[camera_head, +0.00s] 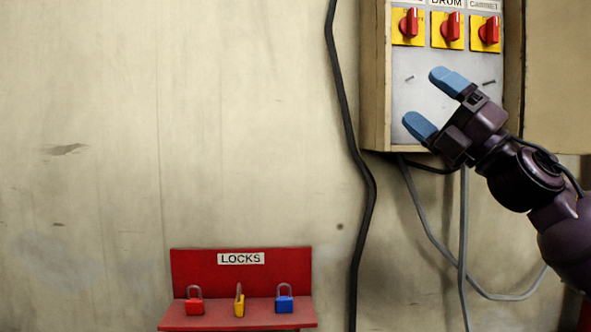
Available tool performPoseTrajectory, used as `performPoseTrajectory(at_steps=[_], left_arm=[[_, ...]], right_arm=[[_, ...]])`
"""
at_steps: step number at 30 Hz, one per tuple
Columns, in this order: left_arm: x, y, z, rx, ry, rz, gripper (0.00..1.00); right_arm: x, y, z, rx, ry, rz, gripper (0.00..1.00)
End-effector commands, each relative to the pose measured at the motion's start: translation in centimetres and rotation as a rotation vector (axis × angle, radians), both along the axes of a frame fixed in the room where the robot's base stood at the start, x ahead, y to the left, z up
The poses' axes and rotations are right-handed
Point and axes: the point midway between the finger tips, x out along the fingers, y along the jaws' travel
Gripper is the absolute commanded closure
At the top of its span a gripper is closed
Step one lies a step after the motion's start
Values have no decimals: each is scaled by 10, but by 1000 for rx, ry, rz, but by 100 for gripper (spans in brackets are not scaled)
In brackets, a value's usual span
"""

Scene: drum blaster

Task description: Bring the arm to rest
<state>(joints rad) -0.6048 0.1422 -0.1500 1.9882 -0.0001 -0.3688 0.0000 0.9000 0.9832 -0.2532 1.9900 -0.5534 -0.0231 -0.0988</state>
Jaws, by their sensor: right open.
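My right gripper (435,101) comes in from the right, with two blue fingertips spread apart and nothing between them. It is in front of the lower part of a grey control box (401,93) on the wall. My dark purple right arm reaches to the right edge of the view. On the box, above the gripper, are three red rotary switches on yellow plates: a left one (408,23), a middle one (451,27) and a right one (489,31). The label over the middle one reads "DRUM", the right one "CABINET". My left gripper is not in view.
A red shelf (190,265) labelled "LOCKS" holds a red padlock (195,305), a yellow padlock (239,305) and a blue padlock (284,303). A black cable (352,140) runs down the wall. Grey cables (463,230) hang below the box. The wall at left is bare.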

Motion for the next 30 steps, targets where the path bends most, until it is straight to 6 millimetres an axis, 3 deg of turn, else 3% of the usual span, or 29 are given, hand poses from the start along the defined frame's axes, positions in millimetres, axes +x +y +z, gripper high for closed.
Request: performPoseTrajectory(at_steps=[1,6,10,15,23,30], left_arm=[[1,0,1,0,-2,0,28],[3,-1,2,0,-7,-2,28],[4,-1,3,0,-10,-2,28],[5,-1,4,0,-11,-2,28],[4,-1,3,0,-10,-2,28],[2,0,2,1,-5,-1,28]], right_arm=[[15,-5,-27,70,97,21,17],[50,-23,-112,289,383,63,17],[67,-35,-184,451,589,77,17],[72,-49,-285,655,842,74,17],[43,-63,-435,944,1169,35,17],[-18,-68,-555,1185,1386,-22,17]])
